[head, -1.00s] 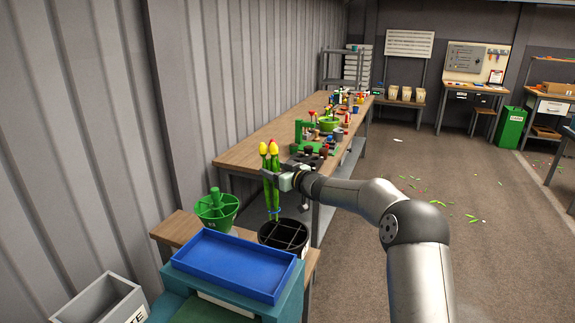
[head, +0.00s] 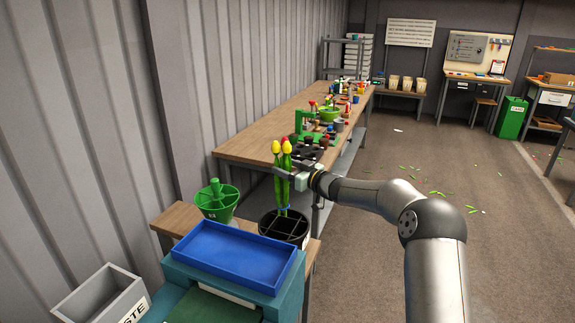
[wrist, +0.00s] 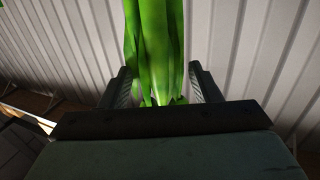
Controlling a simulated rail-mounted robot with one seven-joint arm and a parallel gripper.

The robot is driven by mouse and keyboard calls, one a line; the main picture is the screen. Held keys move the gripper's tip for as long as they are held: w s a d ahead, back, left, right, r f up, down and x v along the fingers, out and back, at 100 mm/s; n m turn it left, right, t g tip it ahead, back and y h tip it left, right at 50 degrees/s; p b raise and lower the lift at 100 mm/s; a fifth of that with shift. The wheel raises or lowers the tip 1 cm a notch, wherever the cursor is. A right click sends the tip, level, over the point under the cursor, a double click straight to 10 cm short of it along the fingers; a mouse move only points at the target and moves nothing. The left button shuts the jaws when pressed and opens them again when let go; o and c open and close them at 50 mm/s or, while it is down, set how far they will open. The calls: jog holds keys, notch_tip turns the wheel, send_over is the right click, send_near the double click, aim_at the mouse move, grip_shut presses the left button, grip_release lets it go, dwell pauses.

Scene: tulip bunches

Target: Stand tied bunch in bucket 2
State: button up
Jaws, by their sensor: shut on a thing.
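The tied bunch (head: 282,180) has yellow and red tulip heads, green stems and a blue tie low down. It is upright in the head view, and its stem ends overlap the black divided bucket (head: 284,228) in the picture. I cannot tell how far they are inside the rim. My gripper (head: 287,174) is shut on the bunch's stems. In the wrist view the green stems (wrist: 158,50) stand between the two fingers (wrist: 158,85). The number on the black bucket cannot be read.
A green divided bucket (head: 216,200) with a central handle stands left of the black bucket. A blue tray (head: 236,262) is in front, and a grey waste bin (head: 102,300) is at the lower left. A long workbench (head: 262,137) with several tools runs behind.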

aim_at(288, 204)
jog(key=shift+f+b, duration=3.85)
jog(key=shift+f, duration=3.15)
jog(key=o, duration=1.1)
jog(key=shift+r+p+v, duration=0.15)
jog(key=shift+r+v, duration=0.2)
jog(key=shift+v, duration=1.15)
jog(key=shift+r+p+v, duration=0.2)
jog(key=shift+r+v, duration=0.1)
jog(key=shift+v, duration=1.2)
jog(key=shift+r+p+v, duration=0.15)
jog(key=shift+r+v, duration=0.2)
jog(key=shift+v, duration=1.15)
jog(key=shift+r, duration=0.1)
